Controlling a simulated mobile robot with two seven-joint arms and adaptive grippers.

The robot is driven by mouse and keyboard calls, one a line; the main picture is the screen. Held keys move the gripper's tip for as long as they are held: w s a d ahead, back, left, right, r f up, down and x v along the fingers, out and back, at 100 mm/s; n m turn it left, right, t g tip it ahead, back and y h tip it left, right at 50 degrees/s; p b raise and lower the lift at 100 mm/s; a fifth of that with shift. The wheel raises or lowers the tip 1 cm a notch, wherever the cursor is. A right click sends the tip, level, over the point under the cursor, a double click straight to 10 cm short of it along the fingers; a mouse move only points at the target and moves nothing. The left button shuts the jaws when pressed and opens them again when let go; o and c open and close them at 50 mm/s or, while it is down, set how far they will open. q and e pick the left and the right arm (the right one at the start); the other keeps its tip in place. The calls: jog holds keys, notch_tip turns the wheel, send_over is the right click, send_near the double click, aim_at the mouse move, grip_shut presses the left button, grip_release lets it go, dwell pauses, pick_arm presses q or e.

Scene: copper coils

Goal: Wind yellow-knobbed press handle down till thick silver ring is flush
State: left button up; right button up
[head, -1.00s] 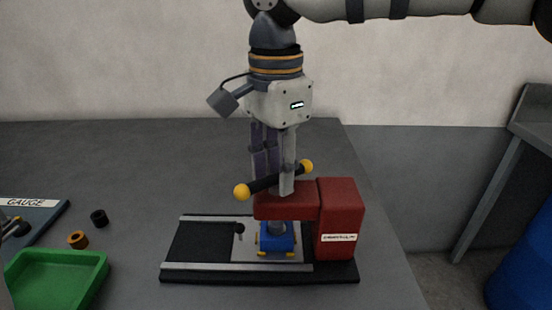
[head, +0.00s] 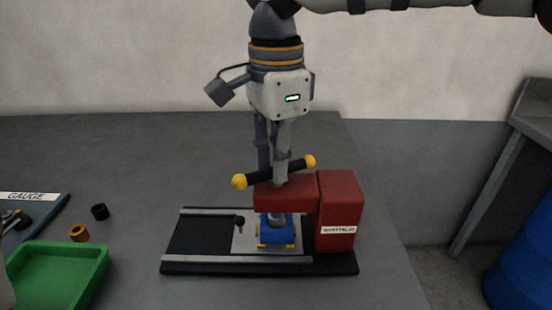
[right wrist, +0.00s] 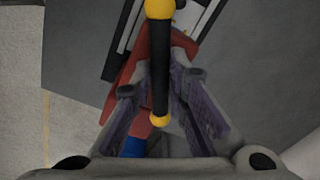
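The red press (head: 338,212) stands on the right part of a black base. Its handle is a black bar (head: 254,178) with a yellow knob (head: 239,181) at each end, lying across the top, tilted in the picture. In the right wrist view the bar (right wrist: 160,85) runs between the fingers. A silver part (head: 276,217) shows between the press arm and a blue block (head: 276,237); I cannot tell ring from ram or whether it is flush.
A green tray (head: 100,262) lies at the front left. A copper-coloured ring (head: 79,233) and a black ring (head: 100,211) lie behind it. A board marked GAUGE (head: 58,208) is at the left edge. The table behind the press is clear.

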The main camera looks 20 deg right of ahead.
jog(key=o, duration=0.3)
jog(key=shift+f, duration=0.15)
jog(key=shift+o, duration=0.2)
jog(key=shift+r, duration=3.6)
